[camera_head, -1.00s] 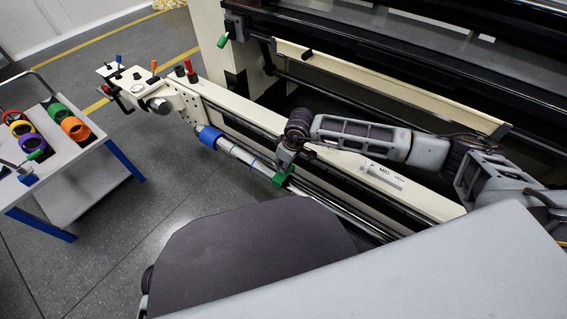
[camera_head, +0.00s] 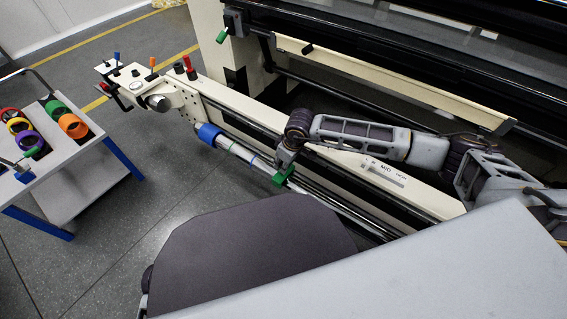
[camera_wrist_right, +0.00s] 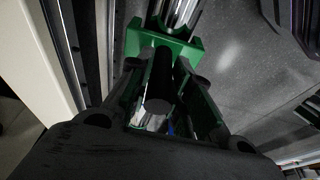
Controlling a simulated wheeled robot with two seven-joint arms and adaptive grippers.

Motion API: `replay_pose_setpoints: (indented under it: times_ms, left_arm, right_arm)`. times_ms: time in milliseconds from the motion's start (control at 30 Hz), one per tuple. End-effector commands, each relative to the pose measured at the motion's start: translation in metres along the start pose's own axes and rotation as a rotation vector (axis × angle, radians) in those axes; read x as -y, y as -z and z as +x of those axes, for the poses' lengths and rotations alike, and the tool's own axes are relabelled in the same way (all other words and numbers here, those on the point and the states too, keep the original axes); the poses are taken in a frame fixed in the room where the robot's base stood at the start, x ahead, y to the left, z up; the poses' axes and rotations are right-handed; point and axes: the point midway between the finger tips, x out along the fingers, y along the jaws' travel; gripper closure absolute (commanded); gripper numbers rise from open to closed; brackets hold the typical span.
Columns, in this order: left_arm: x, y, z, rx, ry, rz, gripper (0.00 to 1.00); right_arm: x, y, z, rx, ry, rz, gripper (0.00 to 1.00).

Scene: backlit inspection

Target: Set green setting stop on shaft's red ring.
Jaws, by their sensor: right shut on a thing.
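The green setting stop (camera_head: 284,176) is on the bright metal shaft (camera_head: 237,151), right of the thin coloured bands. My right gripper (camera_head: 286,158) is above it, shut on it. In the right wrist view, the green stop (camera_wrist_right: 165,42) sits at the shaft (camera_wrist_right: 178,14), and its green sides run back between the fingers of my right gripper (camera_wrist_right: 165,85). I see a blue and a greenish band on the shaft. I cannot make out a red ring; the stop and my arm hide part of the shaft. My left gripper is not in view.
A blue collar (camera_head: 208,133) is at the shaft's left end, by the cream end block (camera_head: 150,92) with small levers. The long cream rail (camera_head: 330,160) runs close behind the shaft. A cart (camera_head: 70,165) with coloured rings stands at left. Grey floor lies between.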

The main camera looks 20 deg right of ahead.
Motion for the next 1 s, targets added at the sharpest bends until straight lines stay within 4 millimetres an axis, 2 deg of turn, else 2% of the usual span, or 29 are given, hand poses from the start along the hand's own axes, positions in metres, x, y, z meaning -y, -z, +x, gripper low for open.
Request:
replay_pose_setpoints:
  times_ms: [367, 400, 567, 1000]
  left_arm:
    - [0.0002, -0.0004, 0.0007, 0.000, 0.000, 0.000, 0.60]
    - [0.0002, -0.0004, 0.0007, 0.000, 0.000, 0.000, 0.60]
    - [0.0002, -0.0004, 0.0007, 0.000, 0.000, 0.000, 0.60]
    - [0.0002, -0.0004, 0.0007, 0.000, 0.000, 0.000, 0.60]
  right_arm:
    - [0.0000, 0.0003, 0.0007, -0.001, 0.000, 0.000, 1.00]
    - [0.0000, 0.0003, 0.0007, -0.001, 0.000, 0.000, 0.74]
    - [0.0000, 0.0002, 0.0007, -0.001, 0.000, 0.000, 0.54]
    - [-0.0002, -0.0002, -0.0018, 0.000, 0.000, 0.000, 0.54]
